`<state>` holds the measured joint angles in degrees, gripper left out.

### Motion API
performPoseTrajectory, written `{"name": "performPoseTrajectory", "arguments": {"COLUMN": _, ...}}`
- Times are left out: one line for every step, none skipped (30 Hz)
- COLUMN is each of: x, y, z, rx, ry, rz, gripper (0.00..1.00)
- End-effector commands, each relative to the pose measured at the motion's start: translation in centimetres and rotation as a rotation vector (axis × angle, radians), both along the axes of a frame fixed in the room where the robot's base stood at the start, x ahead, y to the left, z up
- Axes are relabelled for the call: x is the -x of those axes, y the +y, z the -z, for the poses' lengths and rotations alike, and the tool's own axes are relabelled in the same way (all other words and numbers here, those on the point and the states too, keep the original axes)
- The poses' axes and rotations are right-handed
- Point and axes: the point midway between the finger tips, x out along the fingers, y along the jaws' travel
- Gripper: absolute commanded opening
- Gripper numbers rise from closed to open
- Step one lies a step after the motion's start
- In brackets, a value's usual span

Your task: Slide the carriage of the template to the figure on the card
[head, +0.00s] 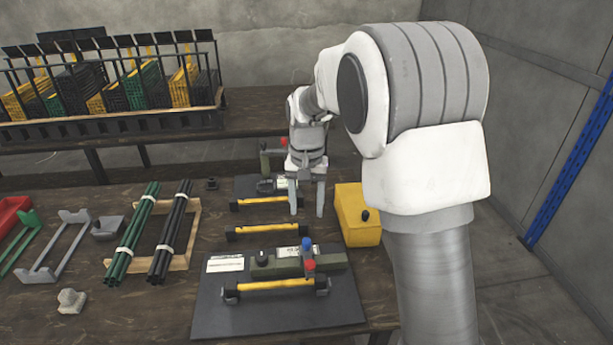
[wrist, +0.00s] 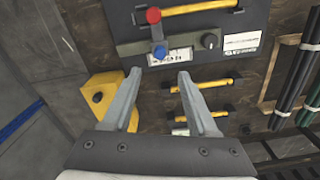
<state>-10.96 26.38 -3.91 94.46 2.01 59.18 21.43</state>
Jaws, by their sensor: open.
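The front template is an olive bar (head: 278,267) on a dark board (head: 347,307), above a yellow bar. What looks like its carriage, with a blue knob (head: 306,243) and a red knob (head: 309,265), sits right of the bar's middle. A black knob (head: 262,257) is farther left. A white card (head: 225,264) lies at the board's left; its figure is too small to read. In the wrist view the blue knob (wrist: 161,52) and card (wrist: 241,41) show upside down. My gripper (head: 307,213) is open and empty, behind the template, touching nothing I can make out.
A second board with a similar device (head: 270,186) lies behind. A loose yellow bar (head: 267,230) lies between the boards. A yellow box (head: 358,219) stands right. Dark and green rods (head: 138,232) lie left in a wooden frame. A rack of bins stands on the back table.

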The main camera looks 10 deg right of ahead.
Motion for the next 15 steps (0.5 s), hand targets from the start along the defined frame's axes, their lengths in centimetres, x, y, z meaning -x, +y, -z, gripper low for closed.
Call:
{"name": "performPoseTrajectory", "arguments": {"x": -0.1, "y": 0.0, "z": -1.6, "rx": -0.001, "ry": -0.005, "rz": 0.000, "gripper": 0.59}}
{"name": "performPoseTrajectory", "arguments": {"x": -0.1, "y": 0.0, "z": -2.3, "rx": -0.001, "ry": -0.005, "rz": 0.000, "gripper": 0.59}}
{"name": "performPoseTrajectory", "arguments": {"x": -0.1, "y": 0.0, "z": -3.1, "rx": -0.001, "ry": -0.004, "rz": 0.000, "gripper": 0.59}}
{"name": "performPoseTrajectory", "arguments": {"x": -0.1, "y": 0.0, "z": -3.7, "rx": -0.001, "ry": -0.005, "rz": 0.000, "gripper": 0.59}}
{"name": "performPoseTrajectory", "arguments": {"x": -0.1, "y": 0.0, "z": -4.3, "rx": -0.001, "ry": -0.004, "rz": 0.000, "gripper": 0.59}}
{"name": "performPoseTrajectory", "arguments": {"x": -0.1, "y": 0.0, "z": -5.0, "rx": -0.001, "ry": -0.004, "rz": 0.000, "gripper": 0.59}}
{"name": "performPoseTrajectory", "arguments": {"x": 0.0, "y": 0.0, "z": -5.4, "rx": 0.000, "ry": -0.003, "rz": 0.000, "gripper": 0.59}}
{"name": "performPoseTrajectory", "arguments": {"x": -0.1, "y": 0.0, "z": -5.8, "rx": 0.000, "ry": -0.003, "rz": 0.000, "gripper": 0.59}}
{"name": "performPoseTrajectory", "arguments": {"x": -0.1, "y": 0.0, "z": -6.3, "rx": 0.000, "ry": -0.003, "rz": 0.000, "gripper": 0.59}}
{"name": "performPoseTrajectory", "arguments": {"x": 0.0, "y": 0.0, "z": -6.6, "rx": 0.000, "ry": -0.002, "rz": 0.000, "gripper": 0.59}}
{"name": "performPoseTrajectory", "arguments": {"x": 0.0, "y": 0.0, "z": -6.8, "rx": -0.001, "ry": -0.001, "rz": 0.000, "gripper": 0.59}}
{"name": "performPoseTrajectory", "arguments": {"x": 0.0, "y": 0.0, "z": -7.1, "rx": -0.001, "ry": -0.001, "rz": 0.000, "gripper": 0.59}}
{"name": "performPoseTrajectory", "arguments": {"x": 0.0, "y": 0.0, "z": -7.2, "rx": -0.001, "ry": -0.001, "rz": 0.000, "gripper": 0.59}}
{"name": "performPoseTrajectory", "arguments": {"x": 0.0, "y": 0.0, "z": -7.3, "rx": -0.001, "ry": -0.001, "rz": 0.000, "gripper": 0.59}}
{"name": "performPoseTrajectory", "arguments": {"x": 0.0, "y": 0.0, "z": -7.5, "rx": -0.001, "ry": -0.001, "rz": 0.000, "gripper": 0.59}}
